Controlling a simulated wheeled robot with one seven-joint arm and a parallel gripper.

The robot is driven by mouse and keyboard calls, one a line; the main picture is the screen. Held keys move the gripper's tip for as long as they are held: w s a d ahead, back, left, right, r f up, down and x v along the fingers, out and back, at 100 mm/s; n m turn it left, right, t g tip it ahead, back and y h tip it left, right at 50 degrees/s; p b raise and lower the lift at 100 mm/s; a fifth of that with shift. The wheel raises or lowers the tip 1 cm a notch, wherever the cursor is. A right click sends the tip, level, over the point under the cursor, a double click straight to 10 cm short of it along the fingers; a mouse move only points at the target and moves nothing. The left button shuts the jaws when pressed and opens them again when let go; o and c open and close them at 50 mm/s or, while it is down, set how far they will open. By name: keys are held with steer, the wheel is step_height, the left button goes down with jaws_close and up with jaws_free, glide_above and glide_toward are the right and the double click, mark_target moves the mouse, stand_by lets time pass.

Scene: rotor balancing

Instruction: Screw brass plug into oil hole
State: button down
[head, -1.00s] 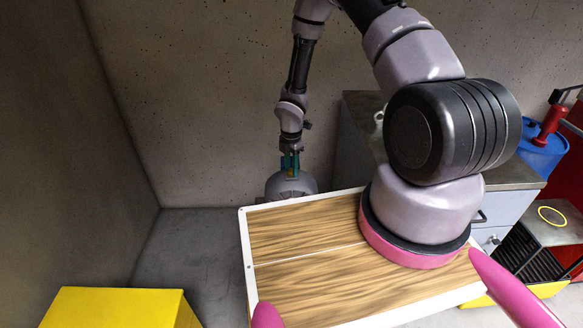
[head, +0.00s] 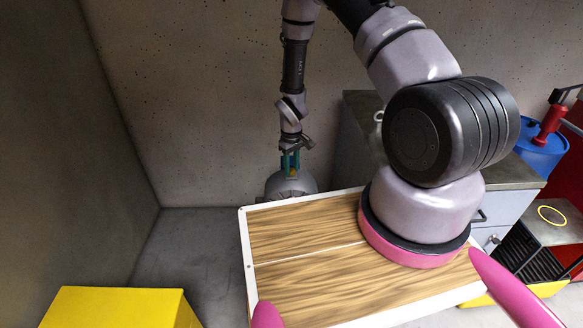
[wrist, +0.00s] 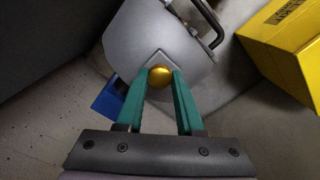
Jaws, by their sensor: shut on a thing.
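The brass plug (wrist: 160,77) is a round golden piece between the tips of my gripper (wrist: 160,88). The green fingers are shut on it. In the head view my gripper (head: 290,162) points down over the grey rounded housing (head: 291,184), and a small gold spot of the plug shows between the fingers. In the wrist view the grey housing (wrist: 150,40) lies right behind the plug, with a diamond-shaped raised patch around it. The oil hole is hidden behind the plug. I cannot tell whether the plug's thread is in the hole.
A black handle (wrist: 208,22) is at the housing's side. A yellow block (wrist: 285,50) and a blue block (wrist: 108,98) are near it. In the head view a grey cabinet (head: 500,205) and a blue container (head: 543,150) stand right. Bare floor (head: 200,245) lies left.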

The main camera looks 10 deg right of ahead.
steer(key=m, duration=0.2)
steer(key=shift+m, duration=0.3)
steer(key=m, duration=0.5)
steer(key=shift+m, duration=0.3)
steer(key=m, duration=0.5)
steer(key=shift+f, duration=0.1)
steer(key=m, duration=0.4)
steer(key=shift+c, duration=2.3)
jaws_free()
steer(key=shift+c, duration=0.8)
